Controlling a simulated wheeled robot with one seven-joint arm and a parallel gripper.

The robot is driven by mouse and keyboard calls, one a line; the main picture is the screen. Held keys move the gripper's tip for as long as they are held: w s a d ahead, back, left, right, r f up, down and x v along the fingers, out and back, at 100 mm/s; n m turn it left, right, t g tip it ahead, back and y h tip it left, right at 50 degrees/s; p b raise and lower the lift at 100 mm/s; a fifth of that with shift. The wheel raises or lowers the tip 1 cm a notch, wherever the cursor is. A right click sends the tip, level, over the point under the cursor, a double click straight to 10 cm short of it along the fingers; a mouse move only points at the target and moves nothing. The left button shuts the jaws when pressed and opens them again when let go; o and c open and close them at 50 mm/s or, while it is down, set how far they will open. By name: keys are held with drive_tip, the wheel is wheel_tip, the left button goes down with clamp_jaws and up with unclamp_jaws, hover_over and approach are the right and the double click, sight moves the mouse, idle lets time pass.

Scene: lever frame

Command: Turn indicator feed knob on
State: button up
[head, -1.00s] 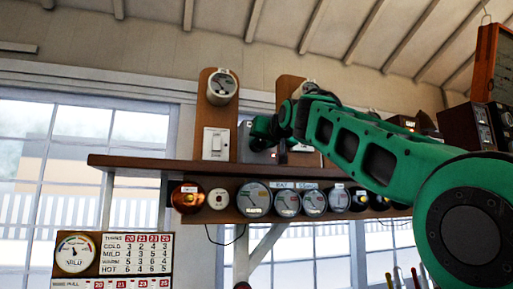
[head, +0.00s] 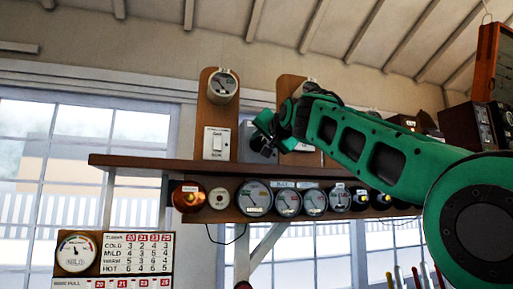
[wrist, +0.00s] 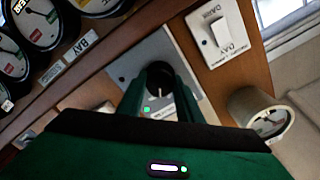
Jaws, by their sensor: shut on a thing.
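A round black knob (wrist: 160,74) with a pale pointer mark sits on a grey metal plate (wrist: 192,62) in the wrist view. My gripper (wrist: 160,92) is shut on the knob, with one green finger on each side of it. The fingers look turned relative to the plate. A small green light (wrist: 147,110) shows by the left finger, and a partly covered pale label lies below the knob. In the head view my gripper (head: 264,132) is in front of the plate (head: 246,150), above the shelf, and hides the knob.
A white rocker switch (head: 216,143) is on the wooden board left of the plate, under a round gauge (head: 222,86). The wooden shelf (head: 130,163) runs just below my gripper. Several gauges (head: 254,198) line the panel under it. My arm covers the area to the right.

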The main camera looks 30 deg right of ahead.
drive_tip(key=shift+m, duration=1.9)
drive_tip(key=o, duration=1)
drive_tip(key=shift+o, duration=0.2)
drive_tip(key=v, duration=1)
drive_tip(key=shift+s, duration=0.35)
